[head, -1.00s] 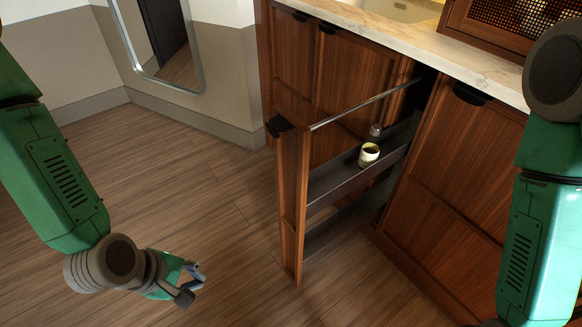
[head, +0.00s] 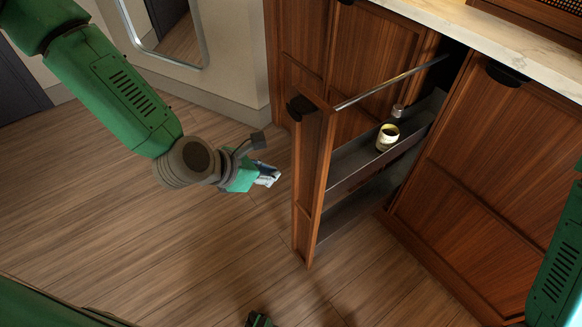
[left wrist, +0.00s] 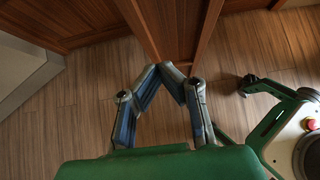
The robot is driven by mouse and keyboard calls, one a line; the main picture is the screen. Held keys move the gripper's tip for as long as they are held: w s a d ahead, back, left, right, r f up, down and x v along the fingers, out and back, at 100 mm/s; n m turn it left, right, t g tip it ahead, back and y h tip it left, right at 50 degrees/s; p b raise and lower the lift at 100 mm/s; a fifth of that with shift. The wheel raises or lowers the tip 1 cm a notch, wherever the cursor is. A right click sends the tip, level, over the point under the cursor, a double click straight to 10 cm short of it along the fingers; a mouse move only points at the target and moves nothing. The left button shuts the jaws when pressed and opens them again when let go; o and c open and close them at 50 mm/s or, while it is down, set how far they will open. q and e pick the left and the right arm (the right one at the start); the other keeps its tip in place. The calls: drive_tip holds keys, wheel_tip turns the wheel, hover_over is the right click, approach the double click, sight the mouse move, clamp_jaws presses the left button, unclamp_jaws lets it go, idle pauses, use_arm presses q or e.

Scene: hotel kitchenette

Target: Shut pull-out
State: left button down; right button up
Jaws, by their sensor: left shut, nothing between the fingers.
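The pull-out (head: 312,185) is a narrow wooden front panel with a dark handle (head: 301,107), a metal rail (head: 390,82) and dark shelves (head: 350,167) behind it. It stands well out from the counter cabinet. My left gripper (head: 270,176) is shut and empty, low beside the outer face of the panel, with a small gap in the head view. In the left wrist view, the fingertips (left wrist: 173,70) meet just at the panel's (left wrist: 165,25) bottom end; contact cannot be told. My right arm shows at the right edge; its gripper is out of view.
A pale cup (head: 387,138) and a small capped item (head: 397,111) stand on the upper shelf. Closed cabinet doors (head: 470,180) flank the opening under a marble counter (head: 480,35). The wooden floor (head: 150,240) left of the pull-out is clear.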

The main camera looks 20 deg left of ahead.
sight(299, 167)
use_arm(q)
drive_tip(key=w+d, duration=0.1)
drive_tip(key=w+d+f, duration=0.1)
drive_tip(key=w, duration=0.1)
drive_tip(key=shift+d+f+b, duration=0.1)
drive_tip(key=shift+d+b, duration=0.1)
drive_tip(key=shift+b, duration=0.1)
drive_tip(key=shift+w+d, duration=0.55)
drive_tip(key=shift+d, duration=0.15)
drive_tip(key=shift+a, duration=0.1)
use_arm(e)
drive_tip(key=shift+d+f, duration=0.15)
drive_tip(key=shift+f, duration=0.45)
use_arm(q)
drive_tip(key=shift+a, duration=0.1)
use_arm(e)
drive_tip(key=shift+a, duration=0.2)
